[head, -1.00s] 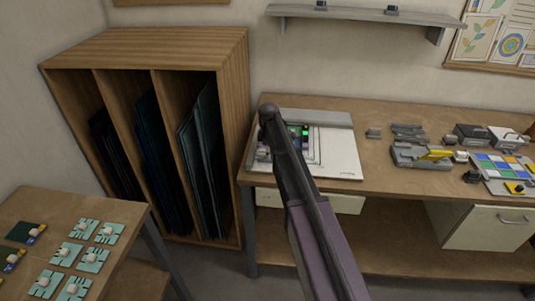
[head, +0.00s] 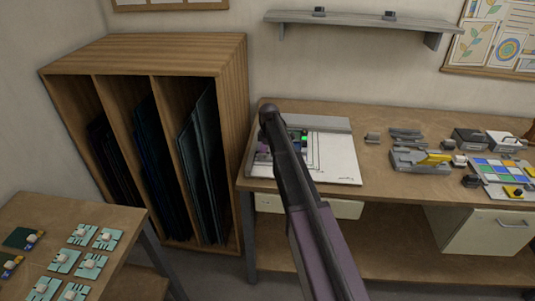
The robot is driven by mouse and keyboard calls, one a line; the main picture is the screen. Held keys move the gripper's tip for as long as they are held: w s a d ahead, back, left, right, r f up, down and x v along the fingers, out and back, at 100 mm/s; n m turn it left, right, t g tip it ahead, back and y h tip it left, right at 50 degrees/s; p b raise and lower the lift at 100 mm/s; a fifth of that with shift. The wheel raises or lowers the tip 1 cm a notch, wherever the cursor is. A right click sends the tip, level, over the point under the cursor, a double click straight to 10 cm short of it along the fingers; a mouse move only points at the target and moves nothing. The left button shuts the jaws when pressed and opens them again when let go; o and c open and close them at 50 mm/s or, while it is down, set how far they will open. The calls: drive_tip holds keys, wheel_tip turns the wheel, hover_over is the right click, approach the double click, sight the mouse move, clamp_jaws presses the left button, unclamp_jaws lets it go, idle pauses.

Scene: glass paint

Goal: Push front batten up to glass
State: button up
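My purple and dark grey arm reaches over the workbench and covers much of the white board (head: 336,163). My gripper is not clearly visible; it is hidden behind the arm. Small coloured pieces, one bright green, show beside the arm on the board, and I cannot tell which is the glass (head: 305,138). A grey strip (head: 325,123) lies along the board's back edge. The front batten cannot be made out; the arm hides part of the board's front and left side.
Grey tools and a yellow-handled tool (head: 436,158) stand right on the workbench (head: 380,180), with a tray of coloured squares (head: 497,168). A wooden rack (head: 236,130) holding dark sheets stands left. A side table (head: 120,215) with teal tiles is at lower left.

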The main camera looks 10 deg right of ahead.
drive_tip(key=shift+o, duration=1)
